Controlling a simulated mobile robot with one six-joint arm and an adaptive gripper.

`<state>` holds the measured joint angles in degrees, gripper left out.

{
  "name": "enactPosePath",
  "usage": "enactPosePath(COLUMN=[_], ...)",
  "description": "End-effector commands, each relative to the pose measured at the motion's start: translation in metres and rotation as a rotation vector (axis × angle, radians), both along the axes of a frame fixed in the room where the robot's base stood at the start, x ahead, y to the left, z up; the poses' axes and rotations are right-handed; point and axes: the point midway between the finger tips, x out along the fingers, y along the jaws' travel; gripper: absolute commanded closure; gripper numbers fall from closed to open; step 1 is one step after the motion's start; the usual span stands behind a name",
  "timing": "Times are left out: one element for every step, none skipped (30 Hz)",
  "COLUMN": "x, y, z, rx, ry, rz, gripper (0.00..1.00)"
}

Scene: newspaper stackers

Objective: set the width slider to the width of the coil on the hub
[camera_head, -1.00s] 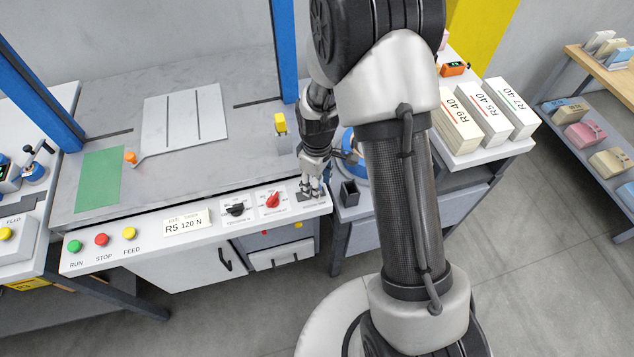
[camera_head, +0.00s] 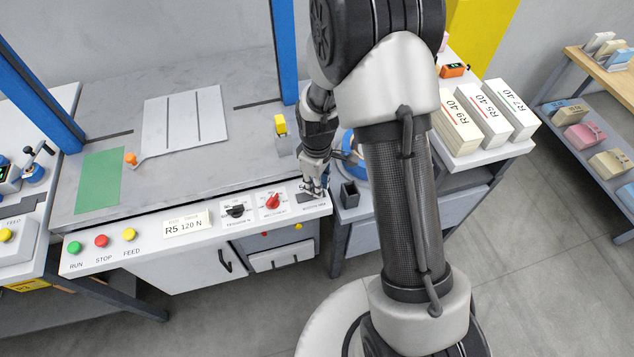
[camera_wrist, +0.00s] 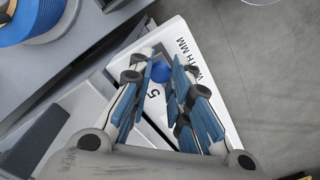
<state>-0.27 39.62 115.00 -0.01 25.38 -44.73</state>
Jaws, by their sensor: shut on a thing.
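My gripper (camera_head: 315,190) is at the right end of the machine's front panel, over the width scale. In the wrist view its blue-padded fingers (camera_wrist: 172,95) are closed around the blue round knob (camera_wrist: 160,72) of the width slider. The white scale plate (camera_wrist: 205,88) reads "WIDTH MM", with a "5" beside the knob; most other marks are hidden by the fingers. A blue coil (camera_head: 352,168) sits just right of the machine, partly hidden behind my arm. It also shows at the top left of the wrist view (camera_wrist: 48,20). Its width cannot be read.
Left of my gripper on the panel (camera_head: 150,252) are a red knob (camera_head: 272,201), a black knob (camera_head: 235,211) and a display (camera_head: 186,226) reading R5 120 N. A dark open box (camera_head: 349,194) stands right of it. A yellow-topped post (camera_head: 280,126) stands behind.

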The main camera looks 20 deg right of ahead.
Motion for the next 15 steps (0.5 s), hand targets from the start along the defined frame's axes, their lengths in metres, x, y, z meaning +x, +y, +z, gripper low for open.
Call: enactPosePath(x=[0.0, 0.0, 0.0, 0.0, 0.0, 0.0, 0.0, 0.0, 0.0, 0.0, 0.0, 0.0, 0.0, 0.0, 0.0], y=[0.0, 0.0, 0.0, 0.0, 0.0, 0.001, 0.002, 0.004, 0.008, 0.012, 0.017, 0.024, 0.029, 0.034, 0.038], z=[0.0, 0.0, 0.0, 0.0, 0.0, 0.0, 0.0, 0.0, 0.0, 0.0, 0.0, 0.001, 0.001, 0.001, 0.001], rx=[0.0, 0.0, 0.0, 0.0, 0.0, 0.0, 0.0, 0.0, 0.0, 0.0, 0.0, 0.0, 0.0, 0.0, 0.001], ry=[0.0, 0.0, 0.0, 0.0, 0.0, 0.0, 0.0, 0.0, 0.0, 0.0, 0.0, 0.0, 0.0, 0.0, -0.001], rz=[0.0, 0.0, 0.0, 0.0, 0.0, 0.0, 0.001, 0.002, 0.004, 0.004, 0.004, 0.006, 0.005, 0.005, 0.005], gripper=[1.0, 1.0, 1.0, 1.0, 1.0, 1.0, 1.0, 1.0, 1.0, 1.0, 1.0, 1.0, 1.0, 1.0, 1.0])
